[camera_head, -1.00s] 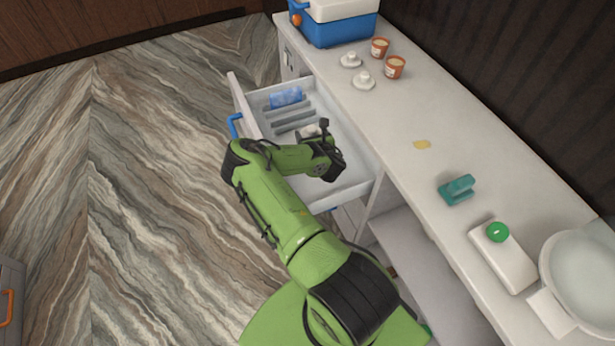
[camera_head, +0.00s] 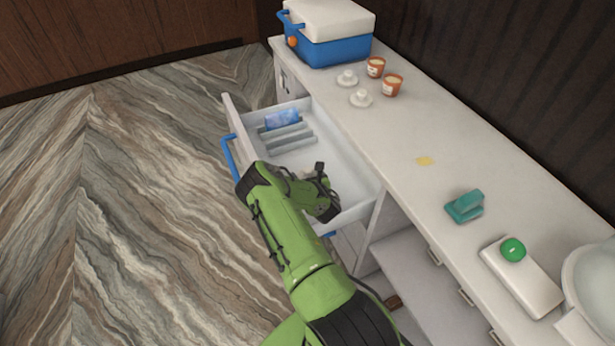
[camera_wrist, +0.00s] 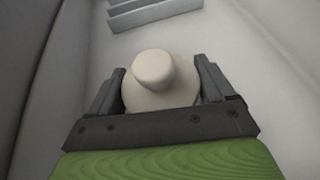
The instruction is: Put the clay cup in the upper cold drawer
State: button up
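The upper cold drawer (camera_head: 352,214) stands open under the counter, with a blue handle on its front. My gripper (camera_wrist: 160,85) is inside the drawer, toward its near end in the head view. In the wrist view a pale round lid with a knob (camera_wrist: 158,72) fills the space between my two fingers, which appear to touch it on both sides. I take it for the top of the clay cup; the body below is hidden. My arm hides most of it in the head view.
In the drawer's far end are a blue pack (camera_head: 282,118) and grey ribs (camera_head: 290,137).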

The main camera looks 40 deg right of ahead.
jog(key=shift+o, duration=1.4)
jog(key=shift+r, duration=0.1)
